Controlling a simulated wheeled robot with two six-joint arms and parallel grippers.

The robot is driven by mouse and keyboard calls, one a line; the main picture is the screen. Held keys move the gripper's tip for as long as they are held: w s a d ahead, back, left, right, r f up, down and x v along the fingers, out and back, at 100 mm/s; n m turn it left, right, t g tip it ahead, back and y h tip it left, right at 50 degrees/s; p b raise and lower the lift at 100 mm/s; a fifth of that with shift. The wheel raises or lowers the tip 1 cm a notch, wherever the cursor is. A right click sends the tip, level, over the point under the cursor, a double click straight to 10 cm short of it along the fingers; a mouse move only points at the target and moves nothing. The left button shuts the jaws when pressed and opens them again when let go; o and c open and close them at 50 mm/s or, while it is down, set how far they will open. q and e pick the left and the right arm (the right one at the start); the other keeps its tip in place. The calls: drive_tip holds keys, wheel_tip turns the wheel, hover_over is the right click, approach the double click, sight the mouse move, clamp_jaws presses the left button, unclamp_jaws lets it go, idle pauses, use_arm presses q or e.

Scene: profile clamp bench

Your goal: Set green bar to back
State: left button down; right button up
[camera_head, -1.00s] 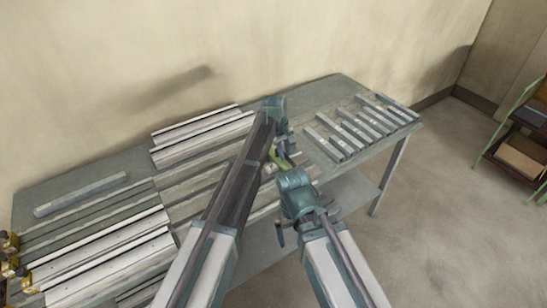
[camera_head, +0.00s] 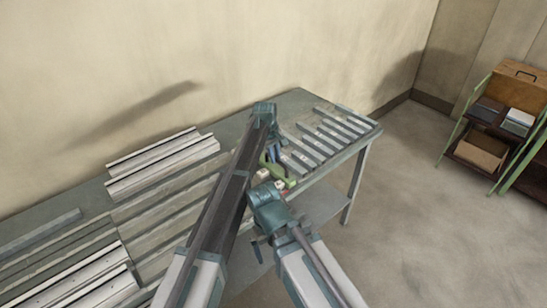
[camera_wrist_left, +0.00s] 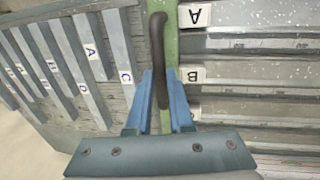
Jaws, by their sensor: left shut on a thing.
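The green bar (camera_head: 291,181) lies at the front of the bench, partly behind my arms. In the left wrist view the green bar (camera_wrist_left: 168,45) runs up the picture, with a dark curved handle (camera_wrist_left: 157,40) over it. My left gripper (camera_wrist_left: 160,92) has its blue fingers closed around the lower part of this handle. In the head view my left gripper (camera_head: 272,153) is at the green bar's far end.
Several grey bars (camera_head: 325,135) lie on the bench's right part; some carry letter tags in the wrist view. Long pale profiles (camera_head: 165,165) lie on the left part. A green-framed shelf (camera_head: 490,130) stands at the far right. Floor (camera_head: 400,230) right of the bench is clear.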

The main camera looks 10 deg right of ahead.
use_arm(q)
drive_tip(key=shift+w+d, duration=0.2)
drive_tip(key=shift+d, duration=0.05)
drive_tip(key=c, duration=0.8)
unclamp_jaws()
drive_tip(key=shift+d, duration=0.1)
drive_tip(key=shift+s+r, duration=0.1)
drive_tip(key=shift+a+r+p, duration=0.3)
drive_tip(key=shift+r+p, duration=0.5)
drive_tip(key=shift+p, duration=0.05)
wheel_tip(320, 180, up, 12)
drive_tip(key=s+a+p, duration=0.1)
drive_tip(key=p, duration=1)
drive_tip(key=shift+s+a+p, duration=0.2)
drive_tip(key=shift+a+p, duration=0.2)
drive_tip(key=shift+f, duration=0.1)
